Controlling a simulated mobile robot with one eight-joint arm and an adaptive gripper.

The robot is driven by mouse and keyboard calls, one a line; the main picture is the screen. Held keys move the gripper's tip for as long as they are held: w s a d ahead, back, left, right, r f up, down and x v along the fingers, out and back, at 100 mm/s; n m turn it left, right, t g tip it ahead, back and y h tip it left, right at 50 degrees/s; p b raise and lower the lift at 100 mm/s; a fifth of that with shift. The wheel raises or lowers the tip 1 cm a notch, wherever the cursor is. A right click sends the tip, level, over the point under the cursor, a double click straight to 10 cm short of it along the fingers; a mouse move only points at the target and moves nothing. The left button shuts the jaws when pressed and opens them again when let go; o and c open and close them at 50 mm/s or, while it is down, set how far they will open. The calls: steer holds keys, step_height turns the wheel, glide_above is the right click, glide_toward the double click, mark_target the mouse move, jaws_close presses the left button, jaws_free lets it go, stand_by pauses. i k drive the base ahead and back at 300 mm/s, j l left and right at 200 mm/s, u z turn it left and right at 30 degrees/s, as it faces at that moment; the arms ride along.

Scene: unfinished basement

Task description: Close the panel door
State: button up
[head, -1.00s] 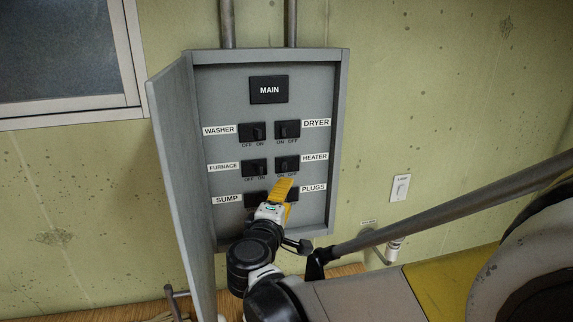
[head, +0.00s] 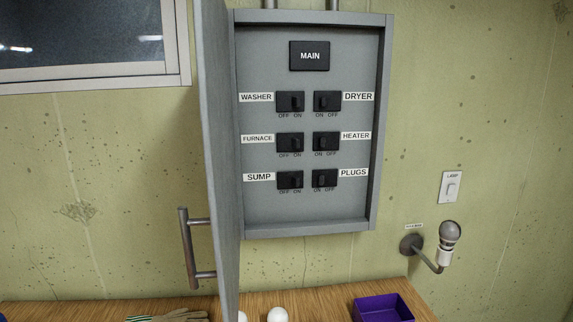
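The grey electrical panel (head: 310,215) is on the wall, with its breakers labelled MAIN, WASHER, DRYER, FURNACE, HEATER, SUMP and PLUGS showing. Its panel door (head: 217,150) is hinged on the left side and stands open, seen nearly edge-on and jutting out toward me. A grey bar handle (head: 187,250) is on the door's outer face, at its lower left. My gripper is out of view, and no part of my arm shows.
A wooden worktop (head: 320,298) runs below the panel. On it are a purple bin (head: 384,308), a glove (head: 170,315) and white round objects (head: 277,314). A bulb fixture (head: 448,240) and a lamp switch (head: 451,187) are on the right wall. A window (head: 85,45) is at upper left.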

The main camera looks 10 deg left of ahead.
mark_target(210, 27)
steer(key=k+j+u, duration=0.25)
steer(key=j, duration=0.4)
steer(key=j+u, duration=0.25)
steer(key=j, duration=0.35)
